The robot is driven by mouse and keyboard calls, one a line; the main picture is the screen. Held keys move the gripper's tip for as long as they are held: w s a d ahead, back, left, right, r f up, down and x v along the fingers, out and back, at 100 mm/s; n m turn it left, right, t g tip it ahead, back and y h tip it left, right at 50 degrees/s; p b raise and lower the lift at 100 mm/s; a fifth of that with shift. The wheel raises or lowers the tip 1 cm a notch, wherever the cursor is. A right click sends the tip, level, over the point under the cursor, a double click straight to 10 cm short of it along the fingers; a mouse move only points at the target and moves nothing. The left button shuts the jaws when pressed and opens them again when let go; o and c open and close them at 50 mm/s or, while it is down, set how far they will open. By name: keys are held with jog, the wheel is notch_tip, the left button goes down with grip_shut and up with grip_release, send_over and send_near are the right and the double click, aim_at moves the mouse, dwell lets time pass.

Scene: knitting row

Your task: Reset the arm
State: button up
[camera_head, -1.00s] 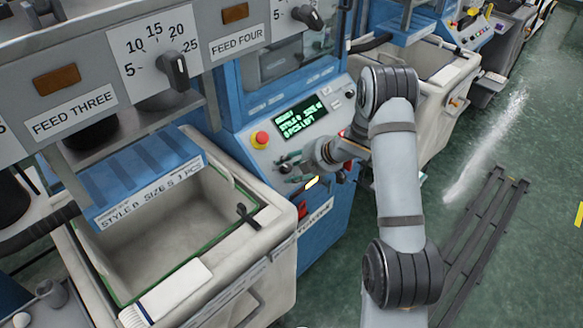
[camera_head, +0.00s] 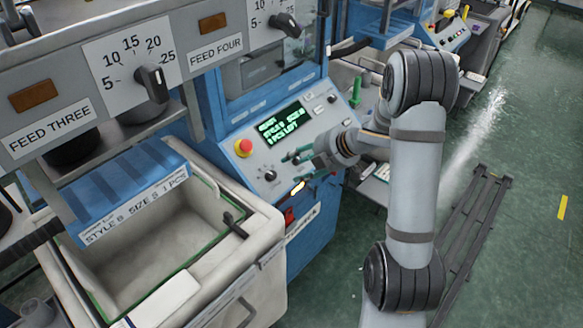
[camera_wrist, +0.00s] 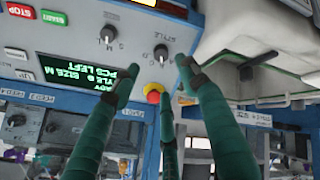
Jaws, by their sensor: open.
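My gripper (camera_head: 293,164) is open and empty. Its green-tipped fingers hang in front of the blue machine's sloped control panel (camera_head: 322,111), near the lower dark knob (camera_head: 270,175) and apart from it as far as I can tell. In the wrist view, three green fingers of my gripper (camera_wrist: 158,85) spread around a red and yellow stop button (camera_wrist: 154,92). Nothing is between them. The panel shows upside down there, with the style knob (camera_wrist: 161,53) and a second knob (camera_wrist: 107,34). My arm bends on the right side of the head view.
A cream bin (camera_head: 180,240) with a green inner rim stands left of the panel. The feed panel (camera_head: 215,50) with dial knobs overhangs it. A dark rail frame (camera_head: 470,235) lies on the green floor (camera_head: 530,170), which is mostly open to the right.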

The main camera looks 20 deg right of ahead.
aim_at(274, 175)
dwell(0.4)
jog(key=x, duration=1.2)
jog(key=shift+n, duration=0.3)
